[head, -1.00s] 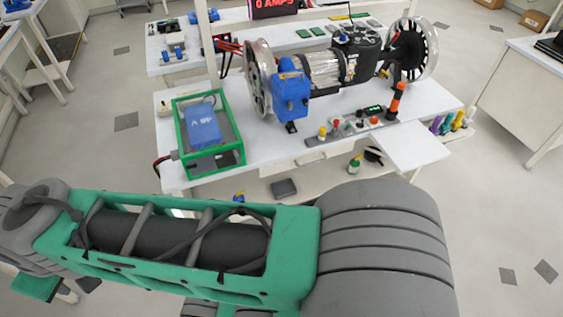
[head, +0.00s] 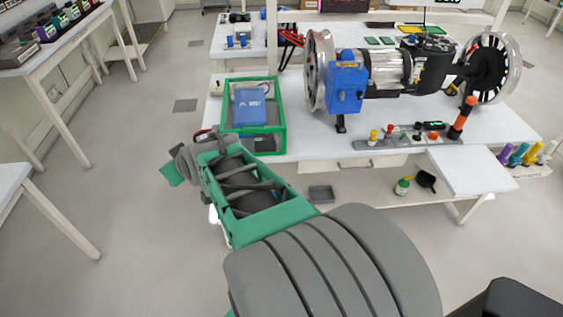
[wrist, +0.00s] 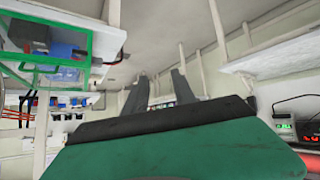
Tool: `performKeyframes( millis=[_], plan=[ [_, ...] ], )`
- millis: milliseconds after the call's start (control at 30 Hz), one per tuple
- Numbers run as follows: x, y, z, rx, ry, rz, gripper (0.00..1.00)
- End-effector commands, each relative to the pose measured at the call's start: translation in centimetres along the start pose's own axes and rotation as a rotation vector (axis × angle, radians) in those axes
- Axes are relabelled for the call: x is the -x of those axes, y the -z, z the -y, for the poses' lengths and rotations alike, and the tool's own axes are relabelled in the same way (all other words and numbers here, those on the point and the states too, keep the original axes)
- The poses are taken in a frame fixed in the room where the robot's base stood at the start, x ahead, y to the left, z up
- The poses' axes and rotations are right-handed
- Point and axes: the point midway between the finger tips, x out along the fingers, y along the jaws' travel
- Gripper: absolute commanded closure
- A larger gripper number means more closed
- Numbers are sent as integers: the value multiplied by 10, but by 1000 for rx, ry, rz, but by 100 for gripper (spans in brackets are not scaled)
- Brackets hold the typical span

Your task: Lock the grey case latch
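No grey case with a latch can be made out for certain in either view. A green-framed clear box (head: 280,128) with a blue block (head: 250,107) inside stands on the left end of the white workbench; its frame also shows at upper left in the wrist view (wrist: 91,38). My gripper (wrist: 160,76) shows in the wrist view with its two dark fingers apart and nothing visible between them. In the head view my arm reaches forward and left, ending near the bench's front left corner; the fingers cannot be made out there.
A motor rig with a blue housing (head: 346,83) and large wheels fills the bench (head: 300,142). A control strip (head: 403,140) lies along its front. A dark tray (head: 321,193) and green bottle (head: 402,186) sit below. Another table (head: 40,215) stands left. Floor between is clear.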

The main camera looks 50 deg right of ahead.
Motion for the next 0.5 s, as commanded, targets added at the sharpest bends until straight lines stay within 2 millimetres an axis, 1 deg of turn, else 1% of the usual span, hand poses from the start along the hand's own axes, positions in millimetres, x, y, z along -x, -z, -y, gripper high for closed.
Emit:
performKeyframes(
  millis=[33,67,100,167,200,233,300,333,400,500],
  plan=[
    [-51,-48,-40,-31,-77,-80,68],
    [-65,-58,-65,-41,-129,-141,68],
    [-78,-74,-100,-54,-206,-218,68],
    [-86,-101,-151,-73,-332,-321,68],
    [-85,-119,-181,-85,-415,-376,68],
    [-82,-132,-201,-92,-477,-412,68],
    [-71,-157,-237,-104,-599,-474,68],
    [-66,-166,-248,-107,-641,-490,68],
    [-55,-177,-264,-111,-707,-519,68],
    [-50,-176,-275,-111,-739,-533,68]
  ],
)
